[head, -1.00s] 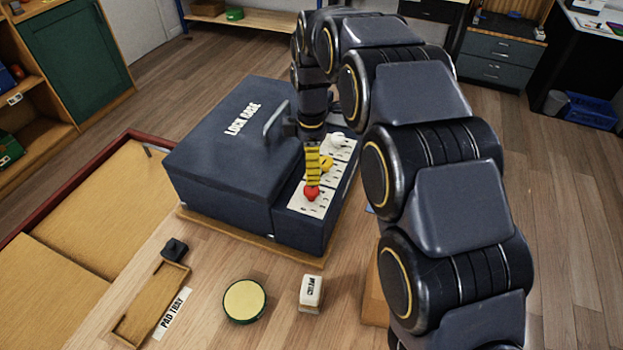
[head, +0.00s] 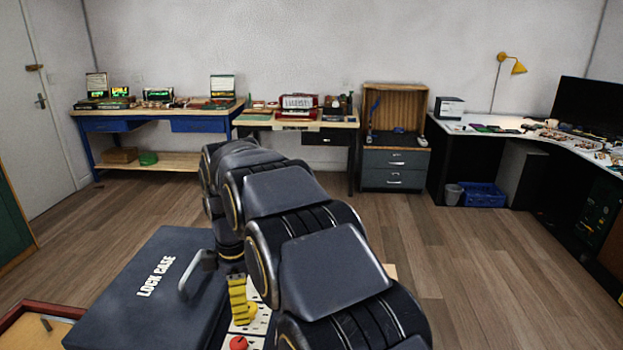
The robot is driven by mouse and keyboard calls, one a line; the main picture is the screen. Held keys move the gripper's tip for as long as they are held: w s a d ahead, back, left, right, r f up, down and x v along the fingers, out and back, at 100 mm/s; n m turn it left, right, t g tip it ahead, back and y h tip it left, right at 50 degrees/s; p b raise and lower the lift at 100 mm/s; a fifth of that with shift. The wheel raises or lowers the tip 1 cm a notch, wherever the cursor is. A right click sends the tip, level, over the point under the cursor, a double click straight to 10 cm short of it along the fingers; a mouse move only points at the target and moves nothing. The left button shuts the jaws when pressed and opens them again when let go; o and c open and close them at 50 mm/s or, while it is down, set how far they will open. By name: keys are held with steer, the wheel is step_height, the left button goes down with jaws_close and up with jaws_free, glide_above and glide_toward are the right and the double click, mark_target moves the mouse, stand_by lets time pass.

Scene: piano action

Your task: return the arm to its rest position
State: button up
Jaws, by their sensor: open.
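My arm reaches from the bottom right over the dark lock case (head: 150,285). My gripper (head: 241,316) points down, with its yellow fingers over the white panel (head: 262,322) at the case's right side. The gap between the fingertips is hard to make out, and nothing shows held in them. A red knob (head: 239,343) on the panel sits just in front of the fingers. Whether the fingers touch the panel or a knob cannot be told. My arm hides much of the panel.
A grey handle (head: 190,274) stands up from the case lid close to my gripper. A red-edged tray (head: 28,308) lies at the lower left. Benches and a drawer cabinet (head: 395,172) stand along the back wall. Open wooden floor (head: 480,260) lies to the right.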

steer(key=s+d+r+m, duration=0.2)
steer(key=s+d+m, duration=0.1)
steer(key=d, duration=0.3)
steer(key=s+d+r+m, duration=0.2)
steer(key=d+m, duration=0.1)
steer(key=d, duration=0.2)
steer(key=s+d+f+m, duration=0.1)
steer(key=s+d+m, duration=0.6)
steer(key=s, duration=0.4)
steer(key=s+d+f+m+g, duration=0.1)
steer(key=s+d+m, duration=0.6)
steer(key=s, duration=0.4)
steer(key=shift+s+f+m+g, duration=0.3)
steer(key=shift+f+m, duration=0.1)
steer(key=shift+m, duration=0.5)
steer(key=shift+w, duration=0.1)
